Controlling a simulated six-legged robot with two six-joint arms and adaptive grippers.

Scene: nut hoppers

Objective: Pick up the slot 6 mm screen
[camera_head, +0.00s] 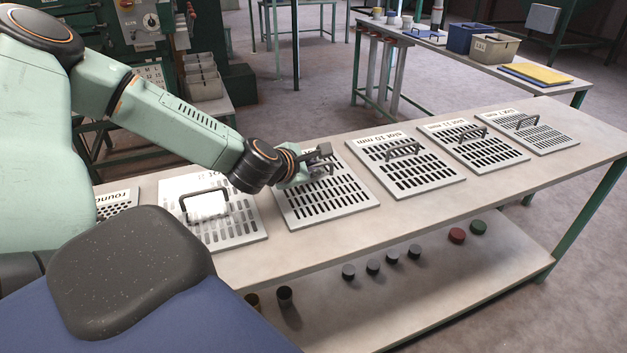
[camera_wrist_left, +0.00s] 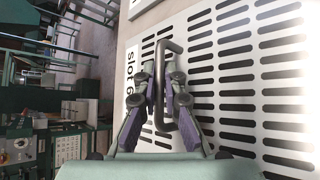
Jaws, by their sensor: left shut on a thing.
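The slot 6 mm screen (camera_head: 330,205) is a pale flat plate with rows of dark slots, lying on the long bench. The left wrist view shows the same screen (camera_wrist_left: 212,52), with part of its label reading "slot 6". My left gripper (camera_head: 320,165) is over the far half of this screen. In the left wrist view my left gripper (camera_wrist_left: 166,88) is shut on the screen's dark bar handle (camera_wrist_left: 163,72), one finger on each side. The arm and gripper hide part of the label in the head view. My right gripper is not in view.
Other screens lie on the bench: a pale slotted one (camera_head: 240,228) to the left, and the slot 10 mm screen (camera_head: 425,178) and more to the right. Several small pots (camera_head: 373,266) stand on the lower shelf. A second table (camera_head: 480,58) with bins stands behind.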

